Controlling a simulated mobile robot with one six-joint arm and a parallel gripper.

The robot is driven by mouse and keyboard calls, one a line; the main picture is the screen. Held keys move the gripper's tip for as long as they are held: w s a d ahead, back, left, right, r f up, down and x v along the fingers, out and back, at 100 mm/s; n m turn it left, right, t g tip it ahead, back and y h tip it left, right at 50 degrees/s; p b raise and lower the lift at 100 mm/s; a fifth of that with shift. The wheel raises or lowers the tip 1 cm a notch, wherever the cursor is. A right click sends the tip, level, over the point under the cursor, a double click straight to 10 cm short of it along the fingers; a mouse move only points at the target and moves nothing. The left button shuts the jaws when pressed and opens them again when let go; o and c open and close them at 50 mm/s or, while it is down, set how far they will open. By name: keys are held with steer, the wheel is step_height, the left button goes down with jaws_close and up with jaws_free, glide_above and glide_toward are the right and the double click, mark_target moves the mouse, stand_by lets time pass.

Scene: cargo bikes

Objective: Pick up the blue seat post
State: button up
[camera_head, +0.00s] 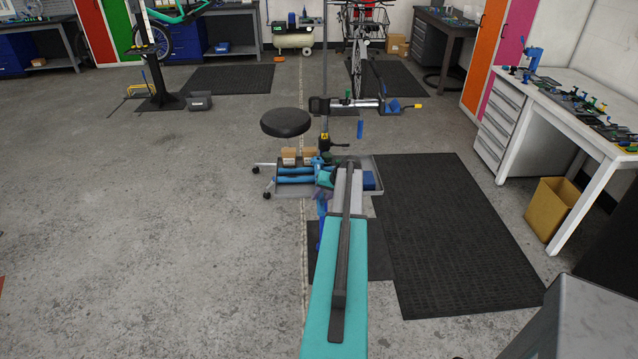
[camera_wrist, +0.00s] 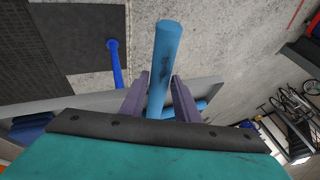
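In the head view my gripper (camera_head: 322,200) is beside the grey tray of the work stand, mostly hidden by my teal arm. More blue tubes (camera_head: 292,176) lie in that tray (camera_head: 376,165). Another light blue piece (camera_wrist: 188,107) shows behind the fingers.
A round black stool seat (camera_head: 286,122) and a stand's clamp arm (camera_head: 352,104) rise at the tray. A darker blue rod (camera_wrist: 115,62) shows in the wrist view. A white workbench (camera_head: 560,118) and cardboard box (camera_head: 551,208) are at right.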

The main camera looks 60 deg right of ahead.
jaws_close()
steer(key=shift+r, duration=0.25)
steer(key=shift+r+b, duration=0.75)
steer(key=shift+r, duration=0.65)
steer(key=s+a+r+b, duration=0.1)
steer(key=s+b, duration=0.4)
steer(key=s, duration=1.1)
steer(key=shift+a+r, duration=0.35)
steer(key=shift+r, duration=0.05)
steer(key=shift+w, duration=0.1)
